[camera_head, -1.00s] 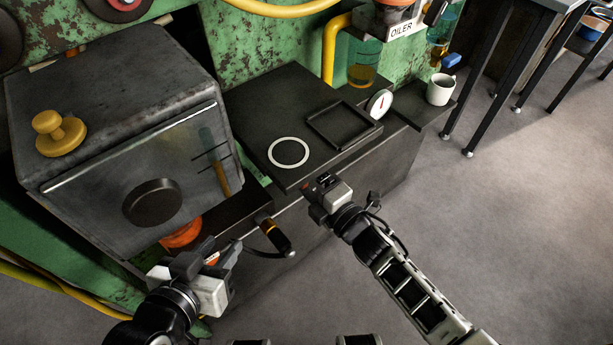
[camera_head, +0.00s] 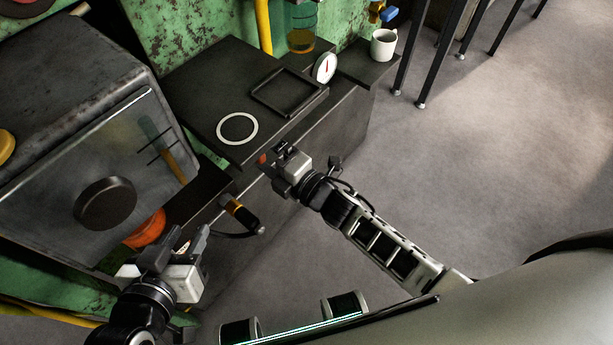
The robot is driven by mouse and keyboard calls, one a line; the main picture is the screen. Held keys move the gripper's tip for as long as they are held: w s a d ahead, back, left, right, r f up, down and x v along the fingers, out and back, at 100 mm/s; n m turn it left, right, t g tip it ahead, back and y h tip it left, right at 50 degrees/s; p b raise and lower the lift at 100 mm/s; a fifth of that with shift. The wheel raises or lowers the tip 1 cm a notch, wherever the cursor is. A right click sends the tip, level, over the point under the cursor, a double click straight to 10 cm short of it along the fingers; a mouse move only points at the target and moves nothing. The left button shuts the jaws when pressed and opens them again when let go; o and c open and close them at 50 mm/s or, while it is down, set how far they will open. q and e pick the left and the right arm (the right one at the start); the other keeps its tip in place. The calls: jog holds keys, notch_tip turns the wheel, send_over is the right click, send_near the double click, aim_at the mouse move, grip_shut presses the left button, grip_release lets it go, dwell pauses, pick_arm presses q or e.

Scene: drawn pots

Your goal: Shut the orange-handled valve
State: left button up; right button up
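A rounded orange part (camera_head: 147,230) shows under the front of the grey box, above my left gripper. It may be the valve's orange handle; its lower side is hidden and I cannot tell how it is turned. My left gripper (camera_head: 181,245) is just below and right of it, apparently apart from it, with its fingers spread and nothing seen between them. My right gripper (camera_head: 280,155) is by the front edge of the dark bench; its fingers are too small and dark to tell open from shut. A small orange-red spot shows beside it.
The grey box (camera_head: 70,110) with a black knob (camera_head: 105,203) stands at left. A black handle with an orange band (camera_head: 240,213) and a cable lies near my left gripper. The bench holds a white ring (camera_head: 237,129), square frame (camera_head: 289,93), gauge (camera_head: 325,68) and mug (camera_head: 383,45).

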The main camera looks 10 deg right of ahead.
jog(key=v, duration=1.5)
jog(key=shift+s+d+p, duration=0.2)
jog(key=shift+s+p, duration=0.05)
jog(key=shift+p, duration=0.1)
